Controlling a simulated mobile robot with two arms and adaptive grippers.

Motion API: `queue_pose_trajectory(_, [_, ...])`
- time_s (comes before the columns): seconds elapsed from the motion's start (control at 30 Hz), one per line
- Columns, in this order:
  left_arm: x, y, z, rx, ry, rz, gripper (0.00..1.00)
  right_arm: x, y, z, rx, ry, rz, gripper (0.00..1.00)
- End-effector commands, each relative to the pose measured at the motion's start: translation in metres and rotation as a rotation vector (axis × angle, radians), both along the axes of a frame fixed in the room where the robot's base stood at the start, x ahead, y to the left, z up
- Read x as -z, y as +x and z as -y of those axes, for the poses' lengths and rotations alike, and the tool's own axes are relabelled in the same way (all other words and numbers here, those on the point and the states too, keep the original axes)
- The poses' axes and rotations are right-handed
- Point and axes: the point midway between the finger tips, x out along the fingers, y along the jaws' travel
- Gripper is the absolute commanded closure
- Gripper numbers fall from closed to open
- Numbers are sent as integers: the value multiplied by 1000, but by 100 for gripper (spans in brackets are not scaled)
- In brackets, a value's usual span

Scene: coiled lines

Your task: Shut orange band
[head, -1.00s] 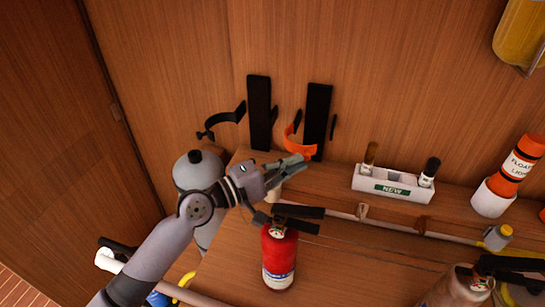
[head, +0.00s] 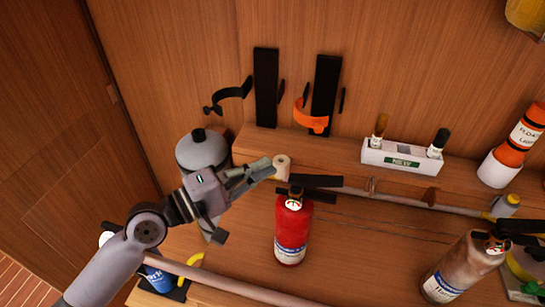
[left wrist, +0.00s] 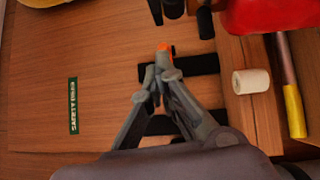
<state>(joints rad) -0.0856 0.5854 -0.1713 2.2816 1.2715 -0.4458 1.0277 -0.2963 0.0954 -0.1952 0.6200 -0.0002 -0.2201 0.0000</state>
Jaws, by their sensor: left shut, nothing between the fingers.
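The orange band (head: 312,122) curves out from the lower front of the right black wall bracket (head: 326,80). Its left end stands away from the wall beside a small black piece; I cannot tell whether it is fastened. My left gripper (head: 268,166) is shut and empty, below and left of the band and apart from it in the head view. In the left wrist view a small orange piece (left wrist: 166,46) shows just beyond the shut fingers, which hide part of the brackets. My right gripper is not in view.
A left bracket (head: 265,85) has a black band (head: 232,92) swung open. A white roll (head: 282,166) is close to my gripper. A red extinguisher (head: 292,230), a grey cylinder (head: 202,152) and a white marker holder (head: 392,155) stand nearby. A horizontal pole (head: 400,199) crosses the bench.

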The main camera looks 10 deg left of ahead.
Motion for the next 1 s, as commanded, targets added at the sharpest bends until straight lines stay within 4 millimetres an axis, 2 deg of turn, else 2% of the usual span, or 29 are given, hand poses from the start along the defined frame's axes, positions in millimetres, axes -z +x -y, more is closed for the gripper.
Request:
queue_pose_trajectory(0.07, [6,8,-5,-29,22,33,100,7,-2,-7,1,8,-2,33])
queue_pose_trajectory(0.17, [16,37,-18,-116,93,153,100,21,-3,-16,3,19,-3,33])
queue_pose_trajectory(0.3, [24,83,-43,-262,268,488,100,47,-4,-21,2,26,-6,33])
queue_pose_trajectory(0.4, [24,96,-52,-300,405,784,100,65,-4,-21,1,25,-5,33])
queue_pose_trajectory(0.6, [43,83,-53,-199,603,1262,100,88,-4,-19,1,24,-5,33])
queue_pose_trajectory(0.7, [54,74,-53,-131,650,1388,100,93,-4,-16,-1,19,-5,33])
queue_pose_trajectory(0.83, [59,69,-51,-90,670,1450,100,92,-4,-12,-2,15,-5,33])
queue_pose_trajectory(1.0, [48,76,-34,-89,667,1453,100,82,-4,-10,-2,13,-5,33])
